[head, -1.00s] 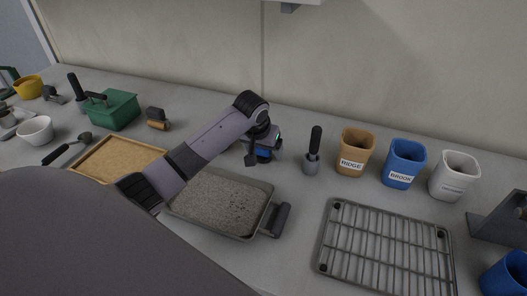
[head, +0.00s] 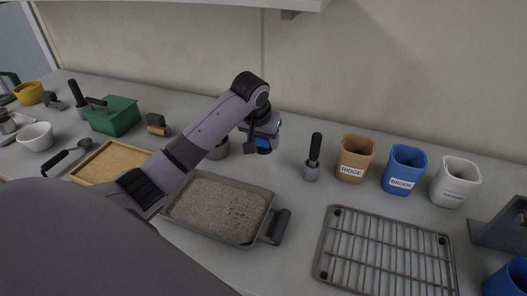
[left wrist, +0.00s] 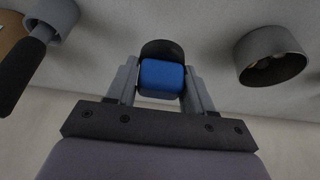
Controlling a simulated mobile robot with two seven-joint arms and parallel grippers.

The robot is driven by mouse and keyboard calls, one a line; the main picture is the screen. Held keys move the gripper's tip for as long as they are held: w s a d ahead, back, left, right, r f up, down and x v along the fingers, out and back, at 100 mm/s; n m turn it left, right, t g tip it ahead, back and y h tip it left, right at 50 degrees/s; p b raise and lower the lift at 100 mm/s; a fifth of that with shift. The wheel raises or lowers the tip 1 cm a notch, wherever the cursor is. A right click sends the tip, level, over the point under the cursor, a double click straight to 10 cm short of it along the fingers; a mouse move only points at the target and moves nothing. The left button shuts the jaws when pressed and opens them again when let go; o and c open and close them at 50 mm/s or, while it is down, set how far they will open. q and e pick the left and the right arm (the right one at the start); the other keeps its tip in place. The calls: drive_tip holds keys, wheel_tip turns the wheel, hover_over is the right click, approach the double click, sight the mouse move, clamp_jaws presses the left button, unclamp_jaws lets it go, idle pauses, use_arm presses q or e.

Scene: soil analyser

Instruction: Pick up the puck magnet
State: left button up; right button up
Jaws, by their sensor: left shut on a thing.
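The puck magnet, a blue block with a dark round part, shows in the left wrist view (left wrist: 161,78) between the two grey fingers. My left gripper (left wrist: 162,88) is shut on it. In the head view the left gripper (head: 262,140) is raised above the bench behind the soil tray, and the magnet's blue part (head: 264,144) shows at its tip. Part of the magnet is hidden by the fingers. My right gripper is not in view.
A tray of grey soil (head: 219,207) lies below my arm. A dark-handled tool (head: 313,158) stands right of the gripper, then the RIDGE cup (head: 355,158) and BROOK cup (head: 404,169). A wire rack (head: 385,256) lies in front.

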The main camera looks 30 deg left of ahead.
use_arm(q)
wheel_tip(320, 180, up, 14)
drive_tip(key=shift+r, duration=0.2)
drive_tip(key=o, duration=0.9)
drive_tip(key=shift+c, duration=0.2)
drive_tip(key=c, duration=0.4)
drive_tip(key=shift+d, duration=0.1)
